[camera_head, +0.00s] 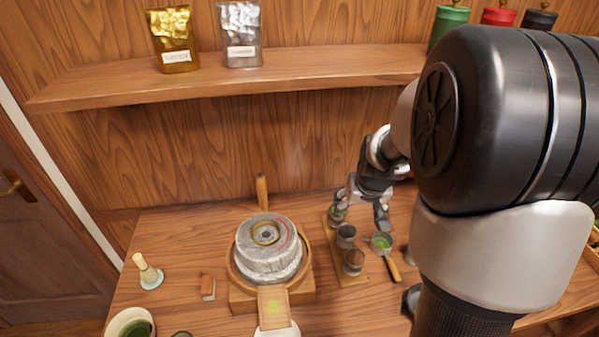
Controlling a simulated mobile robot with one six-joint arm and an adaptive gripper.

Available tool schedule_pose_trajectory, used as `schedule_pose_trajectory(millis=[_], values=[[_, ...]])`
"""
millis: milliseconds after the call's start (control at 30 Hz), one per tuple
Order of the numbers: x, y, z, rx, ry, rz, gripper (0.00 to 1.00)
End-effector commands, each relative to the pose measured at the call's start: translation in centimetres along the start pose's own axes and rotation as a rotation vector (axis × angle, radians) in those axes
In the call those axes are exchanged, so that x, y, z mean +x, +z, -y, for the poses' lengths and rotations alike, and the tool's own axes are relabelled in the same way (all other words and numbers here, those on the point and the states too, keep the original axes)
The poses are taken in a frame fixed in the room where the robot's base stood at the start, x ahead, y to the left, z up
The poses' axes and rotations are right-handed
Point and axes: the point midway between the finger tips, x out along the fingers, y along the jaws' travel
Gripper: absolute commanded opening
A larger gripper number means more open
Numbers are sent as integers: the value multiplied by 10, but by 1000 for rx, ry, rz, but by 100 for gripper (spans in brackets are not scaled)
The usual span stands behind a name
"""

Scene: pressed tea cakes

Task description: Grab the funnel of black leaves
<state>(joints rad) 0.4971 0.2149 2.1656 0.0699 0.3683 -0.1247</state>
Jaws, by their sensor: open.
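Several small grey cups or funnels stand on a wooden board (348,280) on the table. The middle one (345,236) has a dark inside. The front one (353,262) looks brownish inside. The back one (337,216) looks greenish and is partly hidden by my gripper. They are too small to tell surely which holds the black leaves. My gripper (363,207) is open above the back of the board, its fingers spread apart. Its left finger is close to the back cup; I cannot tell if they touch. Nothing shows between the fingers.
A strainer with green content (381,242) and a wooden handle lies right of the cups. A round stone mill (268,258) stands to the left. A whisk (148,270) and a bowl (130,325) are farther left. A shelf (240,82) hangs above. My arm hides the right side.

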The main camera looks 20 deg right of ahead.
Motion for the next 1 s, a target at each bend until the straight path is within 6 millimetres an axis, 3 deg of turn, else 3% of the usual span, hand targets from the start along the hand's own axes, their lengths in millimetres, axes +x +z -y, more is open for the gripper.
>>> schedule_pose_trajectory(millis=[600, 867, 1000], values=[[116, 0, -4, 6, 3, 4, 70], [130, -1, -3, 6, 3, 1, 70], [146, 0, 0, 4, 3, 4, 70]])
